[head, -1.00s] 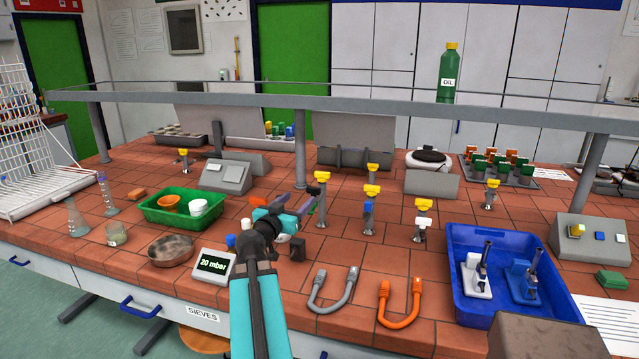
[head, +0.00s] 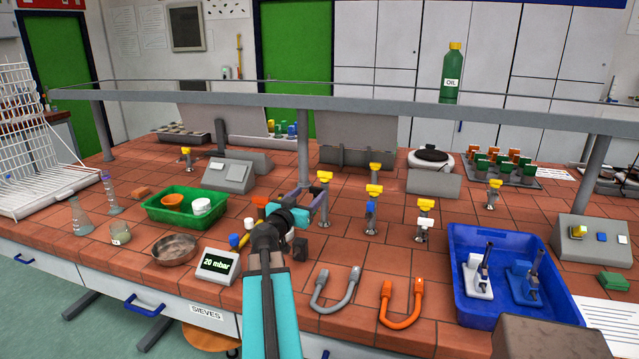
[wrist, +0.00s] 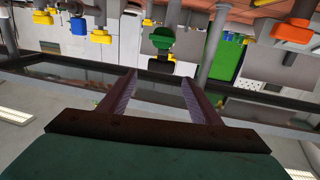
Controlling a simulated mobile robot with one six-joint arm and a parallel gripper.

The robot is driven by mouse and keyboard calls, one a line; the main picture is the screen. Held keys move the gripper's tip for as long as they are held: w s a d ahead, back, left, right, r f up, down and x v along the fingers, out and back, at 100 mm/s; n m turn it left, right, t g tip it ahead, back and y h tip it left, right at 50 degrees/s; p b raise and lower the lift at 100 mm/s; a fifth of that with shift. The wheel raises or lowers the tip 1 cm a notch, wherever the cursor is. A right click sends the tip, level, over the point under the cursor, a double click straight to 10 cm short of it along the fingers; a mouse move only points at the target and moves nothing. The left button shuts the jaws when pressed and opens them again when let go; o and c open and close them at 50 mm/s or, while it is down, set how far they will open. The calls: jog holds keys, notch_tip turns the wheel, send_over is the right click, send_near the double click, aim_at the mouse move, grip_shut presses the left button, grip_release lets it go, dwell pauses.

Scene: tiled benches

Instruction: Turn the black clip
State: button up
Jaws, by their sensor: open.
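In the wrist view a small black piece (wrist: 160,68), which looks like the black clip, sits against a rounded green part (wrist: 160,40) on a stem. It appears between and just beyond my fingertips. My gripper (wrist: 159,77) is open, with nothing between its fingers. In the head view my gripper (head: 311,200) is over the middle of the bench, pointing away and right, near a yellow-topped tap (head: 324,177). The clip cannot be made out for sure in the head view. A dark block (head: 298,247) shows beside my wrist there; I cannot tell what it is.
Other yellow-topped taps (head: 374,190) stand right of my gripper. A blue tray (head: 465,310) with clamps lies at the right, a green tray (head: 160,214) at the left. Grey (head: 318,300) and orange (head: 388,315) hoses lie in front. A shelf rail (head: 400,112) crosses above.

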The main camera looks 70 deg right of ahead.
jog(key=shift+s+d+p, duration=0.15)
jog(key=shift+d+p, duration=0.5)
jog(key=shift+d, duration=1.05)
jog(key=shift+s+d+p, duration=0.15)
jog(key=shift+d+p, duration=0.45)
jog(key=shift+d, duration=1.15)
jog(key=shift+s+d+p, duration=0.15)
jog(key=shift+d+p, duration=0.5)
jog(key=shift+d, duration=1.05)
jog(key=shift+c, duration=0.5)
jog(key=c, duration=0.9)
